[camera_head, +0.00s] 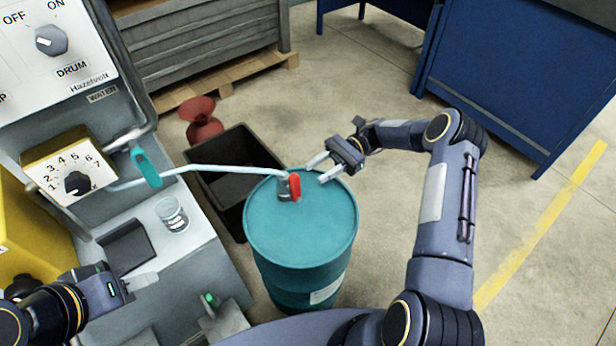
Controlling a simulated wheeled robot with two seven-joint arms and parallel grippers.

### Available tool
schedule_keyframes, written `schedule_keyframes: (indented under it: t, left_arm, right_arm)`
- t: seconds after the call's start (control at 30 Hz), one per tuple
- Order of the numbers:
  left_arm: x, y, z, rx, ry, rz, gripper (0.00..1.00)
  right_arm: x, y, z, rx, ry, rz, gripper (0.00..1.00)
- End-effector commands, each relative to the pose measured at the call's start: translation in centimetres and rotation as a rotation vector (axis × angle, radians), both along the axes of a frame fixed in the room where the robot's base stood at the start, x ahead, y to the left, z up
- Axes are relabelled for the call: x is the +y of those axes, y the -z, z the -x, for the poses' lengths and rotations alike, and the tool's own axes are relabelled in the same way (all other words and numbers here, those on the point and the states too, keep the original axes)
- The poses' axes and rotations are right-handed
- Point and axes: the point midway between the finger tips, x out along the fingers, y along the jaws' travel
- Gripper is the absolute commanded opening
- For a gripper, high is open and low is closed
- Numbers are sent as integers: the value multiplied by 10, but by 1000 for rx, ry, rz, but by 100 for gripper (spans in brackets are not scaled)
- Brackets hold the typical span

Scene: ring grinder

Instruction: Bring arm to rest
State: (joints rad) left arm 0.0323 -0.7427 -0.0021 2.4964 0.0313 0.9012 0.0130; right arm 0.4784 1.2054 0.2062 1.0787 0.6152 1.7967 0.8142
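My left gripper (139,284) is at the lower left, in front of the grey machine bench. Its fingers look close together, and I cannot tell whether they are fully shut; nothing shows between them. My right arm reaches up from the lower right and bends left at its elbow. My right gripper (321,171) is open and empty. Its two fingers point left above the far rim of the teal drum (302,240), near the red valve handle (295,186) on the drum's top.
A pale hose (215,169) runs from the machine to the drum. A glass jar (172,215) stands on the bench, beside a dark tray (125,246). A black bin (240,150) and a red vessel (203,120) stand behind. Blue cabinets (520,70) stand at right; the floor between is clear.

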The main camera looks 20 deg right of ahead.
Motion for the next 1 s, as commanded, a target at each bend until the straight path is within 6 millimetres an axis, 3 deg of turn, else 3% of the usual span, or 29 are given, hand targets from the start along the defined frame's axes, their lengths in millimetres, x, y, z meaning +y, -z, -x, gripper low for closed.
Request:
schedule_keyframes:
  t: [0.2, 0.73, 0.87, 1.0]
  left_arm:
    - [0, 2, 0, 0, 0, 0, 36]
    - [0, 1, 0, 0, 0, 0, 36]
    - [0, 1, 0, 0, 0, 0, 36]
    - [0, 1, 0, 0, 0, 0, 36]
  right_arm:
    - [-15, 0, -6, 1, -1, 0, 38]
    - [-16, -3, -6, -5, -2, 4, 38]
    - [-16, -20, -3, -60, -10, 47, 38]
    - [-15, -57, 7, -197, -30, 146, 38]
